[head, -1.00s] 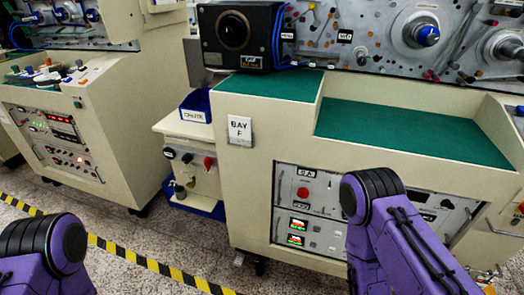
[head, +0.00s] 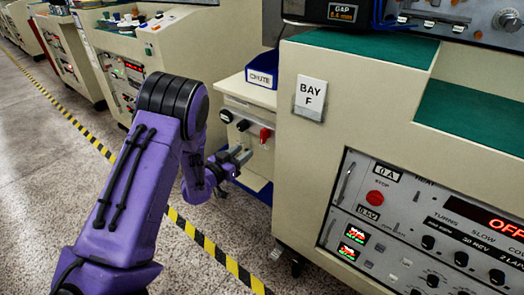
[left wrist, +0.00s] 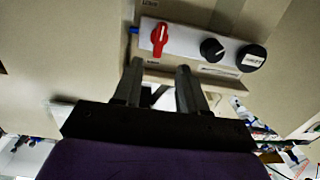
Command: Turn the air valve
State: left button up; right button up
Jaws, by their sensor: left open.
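A small cream panel between two cabinets carries a red valve handle (head: 265,135), a black knob (head: 243,125) and a round black-faced part (head: 225,116). No label beside them is legible to me. My left gripper (head: 241,156) is in front of this panel, a little below the red handle. In the left wrist view the red handle (left wrist: 160,38) lies just beyond the open, empty fingers (left wrist: 159,67), about in line with the gap between them. The black knob (left wrist: 212,50) is off to the right there. The fingers appear apart from the handle. My right gripper is out of view.
A blue CHUTE bin (head: 262,78) sits above the panel, and blue shows below it. The BAY F cabinet (head: 290,170) stands close on the right, with a control panel (head: 420,235). Yellow-black floor tape (head: 215,255) runs past. Open floor lies left.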

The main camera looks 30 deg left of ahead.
aim_at(261, 134)
pick_arm(q)
jog(key=shift+m+h, duration=0.3)
jog(key=shift+m, duration=0.1)
jog(key=w, duration=0.3)
jog(key=w+r, duration=0.1)
jog(key=w, duration=0.7)
jog(key=shift+d+r, duration=0.2)
jog(key=shift+d, duration=0.05)
grip_shut()
